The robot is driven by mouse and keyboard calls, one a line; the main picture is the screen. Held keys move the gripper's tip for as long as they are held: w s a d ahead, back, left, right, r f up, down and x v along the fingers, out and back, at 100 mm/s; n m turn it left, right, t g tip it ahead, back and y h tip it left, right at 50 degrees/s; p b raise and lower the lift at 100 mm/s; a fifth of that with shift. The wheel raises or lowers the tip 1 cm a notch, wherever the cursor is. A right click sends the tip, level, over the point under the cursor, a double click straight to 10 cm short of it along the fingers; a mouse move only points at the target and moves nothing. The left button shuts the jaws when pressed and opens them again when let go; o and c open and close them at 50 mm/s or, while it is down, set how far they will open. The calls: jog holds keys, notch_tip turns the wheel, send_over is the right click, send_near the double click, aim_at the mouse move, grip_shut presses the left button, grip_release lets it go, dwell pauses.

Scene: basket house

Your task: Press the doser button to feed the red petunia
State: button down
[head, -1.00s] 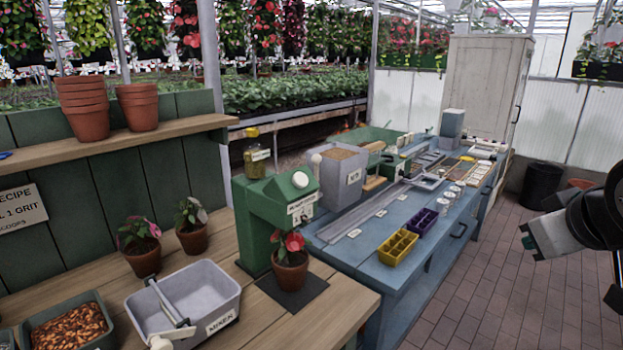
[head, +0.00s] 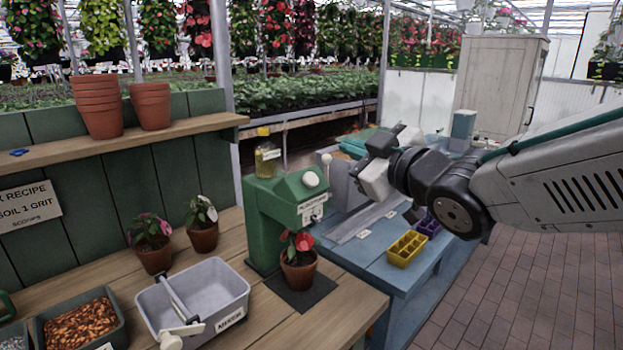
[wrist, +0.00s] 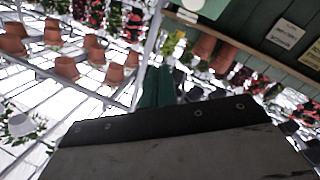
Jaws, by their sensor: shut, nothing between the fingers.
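The green doser (head: 265,225) stands on the wooden bench in the head view. Its white domed button (head: 310,179) is on top of its head and looks uncovered. The red petunia (head: 299,246) is in a terracotta pot under the doser's spout, on a dark mat (head: 302,298). My gripper (head: 354,146) is to the right of the button and higher in the picture, apart from it. Its teal fingers are shut and empty; they also show in the wrist view (wrist: 158,88). The wrist view looks upward, and I cannot make out the button there.
Two other potted plants (head: 203,226) stand left of the doser. A grey mixer tub (head: 215,290) and a tray of brown pellets (head: 80,325) are at the front. A shelf (head: 120,143) with stacked pots is behind. The blue bench (head: 375,255) with seed trays is to the right.

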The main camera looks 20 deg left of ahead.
aim_at(311, 173)
jog(key=w+a+f, duration=0.2)
jog(key=a+f, duration=0.3)
jog(key=f, duration=0.1)
jog(key=shift+w+a, duration=0.2)
jog(key=shift+a, duration=0.15)
jog(key=shift+f, duration=0.2)
dwell(1.8)
jog(key=shift+w+a+f, duration=0.1)
jog(key=shift+a+f, duration=0.1)
jog(key=shift+a, duration=0.1)
jog(key=shift+w+a+f, duration=0.15)
jog(key=shift+a+f, duration=0.25)
jog(key=shift+f, duration=0.05)
dwell(1.0)
jog(key=shift+d+r, duration=0.1)
jog(key=shift+s+d+r, duration=0.25)
jog(key=shift+d+r, duration=0.35)
jog(key=shift+r, duration=0.05)
jog(key=shift+s+d+r, duration=0.35)
jog(key=shift+d+r, duration=0.5)
jog(key=shift+r, duration=0.05)
jog(key=shift+s+d+r, duration=0.35)
jog(key=shift+d+r, duration=0.45)
jog(key=shift+r, duration=0.05)
